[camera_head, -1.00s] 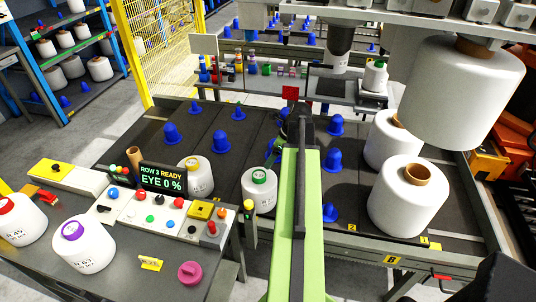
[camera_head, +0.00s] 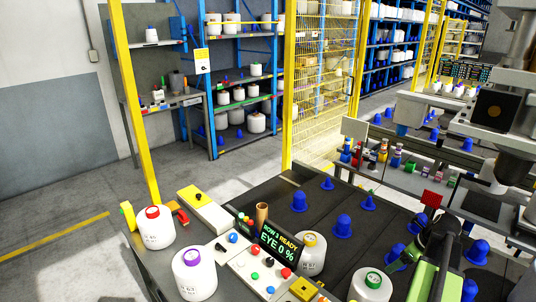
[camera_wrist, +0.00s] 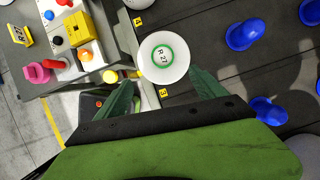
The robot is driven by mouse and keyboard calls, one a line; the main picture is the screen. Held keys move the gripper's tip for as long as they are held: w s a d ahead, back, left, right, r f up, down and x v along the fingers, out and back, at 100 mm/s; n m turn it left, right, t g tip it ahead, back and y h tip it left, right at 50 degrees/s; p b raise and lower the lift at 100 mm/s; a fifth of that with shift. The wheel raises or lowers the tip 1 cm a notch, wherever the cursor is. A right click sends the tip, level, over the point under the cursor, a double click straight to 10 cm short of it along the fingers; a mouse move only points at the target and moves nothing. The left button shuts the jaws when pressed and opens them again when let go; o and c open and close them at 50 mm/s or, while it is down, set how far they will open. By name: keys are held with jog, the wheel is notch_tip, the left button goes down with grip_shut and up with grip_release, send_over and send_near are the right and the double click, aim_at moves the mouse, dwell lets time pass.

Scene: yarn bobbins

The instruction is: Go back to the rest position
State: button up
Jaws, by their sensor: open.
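My gripper shows in the wrist view (camera_wrist: 160,95) with its two dark green fingers spread apart. A white bobbin with a green ring, marked R 71 (camera_wrist: 163,58), stands beyond the fingertips on the dark mat, and I cannot tell how far below them it is. No bobbin is gripped. The same bobbin shows in the head view (camera_head: 371,284) at the bottom edge, left of my green arm. My arm is at the lower right of the head view, and its fingers are hard to make out there.
A control panel (camera_head: 262,272) with buttons and a display (camera_head: 277,246) stands beside the mat. Red-ringed (camera_head: 156,228) and purple-ringed (camera_head: 194,273) bobbins stand on the grey table. Several blue cones (camera_head: 343,226) stand on the dark mat. A yellow fence and blue shelves (camera_head: 240,95) are behind; floor at left is clear.

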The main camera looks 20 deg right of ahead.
jog(key=w+a+n+y, duration=0.1)
jog(key=w+a+n, duration=0.1)
jog(key=w+a, duration=0.5)
jog(key=w+a+n, duration=0.2)
jog(key=w+a, duration=0.3)
jog(key=a, duration=0.4)
jog(key=w+a+f+n+g, duration=0.1)
jog(key=a+n, duration=0.3)
jog(key=a, duration=0.6)
jog(key=w+a+n+g, duration=0.2)
jog(key=a+n, duration=0.1)
jog(key=a, duration=0.8)
jog(key=s+a+n+h, duration=0.1)
jog(key=s+a+n, duration=0.1)
jog(key=n, duration=0.5)
jog(key=s+a+n, duration=0.2)
jog(key=a+n, duration=0.2)
jog(key=n, duration=0.3)
jog(key=s+a+n+g+h, duration=0.1)
jog(key=s+a+n, duration=0.1)
jog(key=n, duration=0.5)
jog(key=shift+a+f+h, duration=0.3)
jog(key=shift+a+f, duration=0.1)
jog(key=shift+a, duration=0.35)
